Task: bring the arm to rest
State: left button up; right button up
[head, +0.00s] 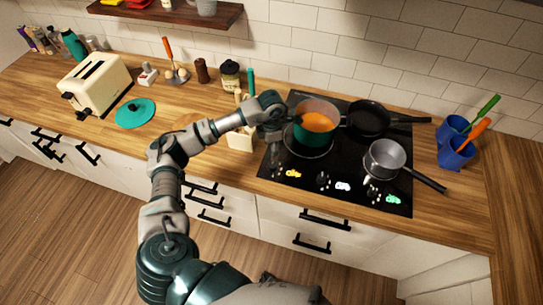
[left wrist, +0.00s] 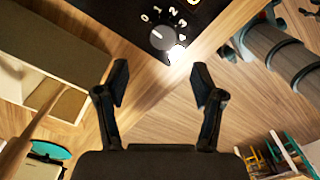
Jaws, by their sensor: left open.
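My left arm (head: 168,190) reaches up from the bottom of the head view and bends right over the counter. My left gripper (head: 271,132) is at the left edge of the black cooktop (head: 345,185), just left of the green pot (head: 308,133) with orange contents. In the left wrist view the left gripper (left wrist: 160,82) has its two fingers spread apart with nothing between them. Beyond the fingertips, that view shows a numbered knob (left wrist: 162,37) at a corner of the cooktop. My right gripper is in neither view.
A dark frying pan (head: 369,118) and a grey saucepan (head: 385,158) stand on the cooktop. A wooden utensil holder (head: 241,138) stands close under my left forearm. A teal lid (head: 135,112) and a cream toaster (head: 97,80) are farther left. Blue cups (head: 455,152) stand at right.

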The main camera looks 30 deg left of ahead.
pick_arm(q)
jog(key=shift+r, duration=0.9)
